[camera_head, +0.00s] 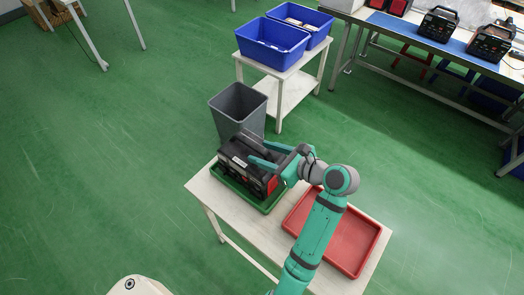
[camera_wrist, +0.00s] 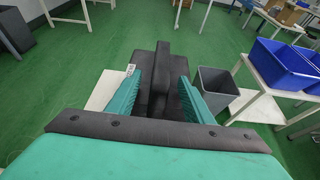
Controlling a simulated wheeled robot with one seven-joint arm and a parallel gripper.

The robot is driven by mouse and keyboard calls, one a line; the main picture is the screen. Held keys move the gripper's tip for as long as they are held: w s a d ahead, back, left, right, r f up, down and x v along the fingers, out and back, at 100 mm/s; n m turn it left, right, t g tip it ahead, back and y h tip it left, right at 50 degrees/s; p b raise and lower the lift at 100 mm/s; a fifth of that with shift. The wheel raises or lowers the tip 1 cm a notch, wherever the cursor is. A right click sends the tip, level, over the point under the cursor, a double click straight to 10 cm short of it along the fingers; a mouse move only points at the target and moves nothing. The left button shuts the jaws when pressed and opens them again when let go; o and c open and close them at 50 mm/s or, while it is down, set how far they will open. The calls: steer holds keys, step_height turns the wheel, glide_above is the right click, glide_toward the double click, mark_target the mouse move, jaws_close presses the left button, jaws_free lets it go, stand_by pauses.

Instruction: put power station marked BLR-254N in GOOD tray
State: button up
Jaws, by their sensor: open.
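A black power station (camera_head: 246,164) with a top handle and a red end sits in the green tray (camera_head: 268,207) on the white table. The wrist view shows it from above, with its dark body (camera_wrist: 158,75) and a small white label (camera_wrist: 130,70); the marking is too small to read. My gripper (camera_head: 259,154) is at the top of the power station. In the wrist view its two green fingers (camera_wrist: 159,95) are open, one on each side of the dark handle. I cannot tell whether they touch it. No GOOD lettering is legible on the green tray.
An empty red tray (camera_head: 352,240) lies right of the green tray on the same table (camera_head: 231,205). A grey bin (camera_head: 238,110) stands behind. Blue crates (camera_head: 273,43) rest on a white stand. More power stations (camera_head: 438,24) stand on a far bench at the upper right.

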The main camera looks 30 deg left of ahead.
mark_target(270, 160)
steer(key=shift+s+d, duration=0.15)
steer(key=shift+d, duration=1.65)
steer(key=shift+d, duration=0.2)
steer(key=o, duration=0.6)
steer(key=shift+c, duration=0.2)
steer(key=shift+f, duration=0.2)
steer(key=v, duration=1.1)
steer(key=shift+r, duration=0.2)
steer(key=shift+a, duration=0.15)
